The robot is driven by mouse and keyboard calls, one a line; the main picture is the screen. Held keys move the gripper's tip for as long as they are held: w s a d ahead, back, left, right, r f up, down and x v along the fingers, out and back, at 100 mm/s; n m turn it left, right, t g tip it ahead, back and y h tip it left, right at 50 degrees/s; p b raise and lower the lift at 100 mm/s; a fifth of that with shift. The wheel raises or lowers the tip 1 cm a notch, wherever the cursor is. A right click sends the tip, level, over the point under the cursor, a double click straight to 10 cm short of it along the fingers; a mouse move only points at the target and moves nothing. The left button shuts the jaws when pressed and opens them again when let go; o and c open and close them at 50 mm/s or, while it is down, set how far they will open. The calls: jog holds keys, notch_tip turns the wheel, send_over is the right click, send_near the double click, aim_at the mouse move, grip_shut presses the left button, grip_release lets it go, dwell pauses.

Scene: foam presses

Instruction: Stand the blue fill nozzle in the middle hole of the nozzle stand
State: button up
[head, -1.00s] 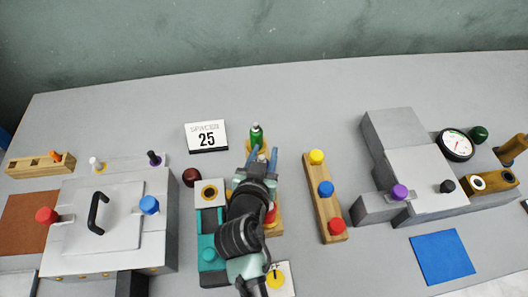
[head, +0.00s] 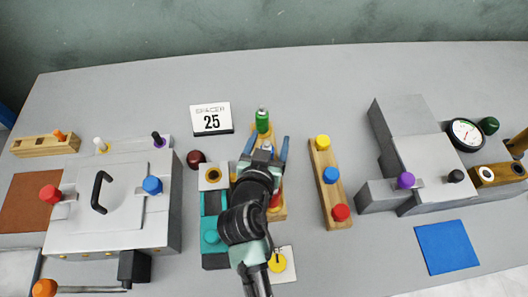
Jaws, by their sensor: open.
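I cannot make out a blue fill nozzle for certain. A low wooden block with holes (head: 28,150), at the far left, looks like the nozzle stand. An orange nozzle (head: 59,136) stands at its right end, and its middle part shows no nozzle. My gripper (head: 267,142) has blue fingers spread apart, with nothing seen held between them. It is above a wooden rack (head: 282,212), just in front of a green bottle (head: 262,120). A red item (head: 275,198) shows beside my wrist. My arm hides the rack's middle.
A grey press (head: 125,225) with red and blue knobs is at left, with white (head: 100,145) and dark (head: 158,139) nozzle-like pieces behind it. A wooden block (head: 336,198) with yellow, blue and red knobs is right of my arm. Another grey machine (head: 405,130) is further right.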

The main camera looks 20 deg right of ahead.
jog(key=b+v, duration=0.1)
jog(key=v, duration=1.1)
jog(key=shift+s+a+b, duration=0.15)
jog(key=shift+b, duration=0.2)
jog(key=shift+r, duration=0.1)
jog(key=w+a+r+n+t+y, duration=0.15)
jog(key=w+r+t, duration=0.3)
jog(key=r, duration=0.75)
jog(key=w+a+r+n+t+y, duration=0.15)
jog(key=w+r+t, duration=0.3)
jog(key=r, duration=0.85)
jog(key=s+a+r+n+t+y, duration=0.2)
jog(key=s+a+r+t, duration=0.1)
jog(key=r, duration=1)
jog(key=s+a+r+n+t+y+p, duration=0.1)
jog(key=s+a+r+n+t+y, duration=0.1)
jog(key=r, duration=1.1)
jog(key=shift+s+a+t+y, duration=0.3)
jog(key=shift+s+a+t, duration=0.2)
jog(key=shift+s+t, duration=0.6)
jog(key=shift+w, duration=0.2)
